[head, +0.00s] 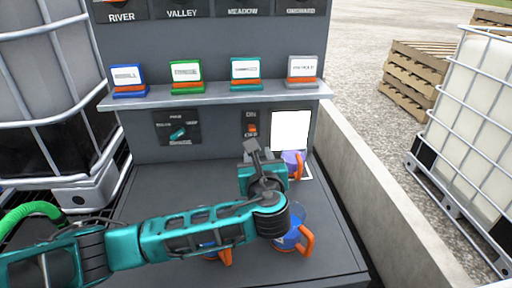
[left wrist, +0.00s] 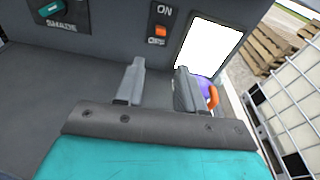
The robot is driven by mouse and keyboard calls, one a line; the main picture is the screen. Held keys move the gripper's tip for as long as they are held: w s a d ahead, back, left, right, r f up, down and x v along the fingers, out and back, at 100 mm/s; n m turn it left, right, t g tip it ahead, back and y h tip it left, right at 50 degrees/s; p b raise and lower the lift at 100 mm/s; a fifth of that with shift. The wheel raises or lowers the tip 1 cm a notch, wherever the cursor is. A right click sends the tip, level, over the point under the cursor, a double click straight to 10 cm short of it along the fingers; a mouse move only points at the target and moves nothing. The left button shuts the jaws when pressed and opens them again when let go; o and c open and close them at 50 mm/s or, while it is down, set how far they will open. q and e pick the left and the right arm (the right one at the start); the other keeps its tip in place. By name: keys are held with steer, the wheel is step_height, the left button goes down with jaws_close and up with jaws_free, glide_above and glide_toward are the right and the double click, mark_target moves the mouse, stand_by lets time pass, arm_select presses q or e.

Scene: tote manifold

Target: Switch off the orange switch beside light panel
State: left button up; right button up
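The orange switch (head: 252,128) sits on a dark plate marked ON above and OFF below, on the grey back panel. It also shows in the left wrist view (left wrist: 160,31). The lit white light panel (head: 291,130) is just right of it; it shows in the left wrist view (left wrist: 208,47) too. My left gripper (head: 252,147) is just below and in front of the switch, apart from it. In the left wrist view its two fingers (left wrist: 157,84) stand apart with nothing between them. My right gripper is not in view.
A purple jug (head: 291,163) stands below the light panel. A blue jug with an orange handle (head: 290,238) is partly behind my arm. A shelf (head: 215,98) with several coloured label stands juts out above the switch. A teal knob (head: 178,133) is to the left.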

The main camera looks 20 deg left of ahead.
mark_target(251, 131)
arm_select(q)
steer(key=a+n+t+h+p, duration=0.1)
steer(key=a+n+h, duration=0.5)
steer(key=n, duration=0.8)
steer(key=w, duration=0.4)
steer(key=w+f, duration=0.1)
steer(key=w, duration=0.7)
steer(key=shift+w+d+f+p, duration=0.15)
steer(key=shift+w+p, duration=0.05)
steer(key=shift+p, duration=0.1)
steer(key=shift+c, duration=0.4)
jaws_close()
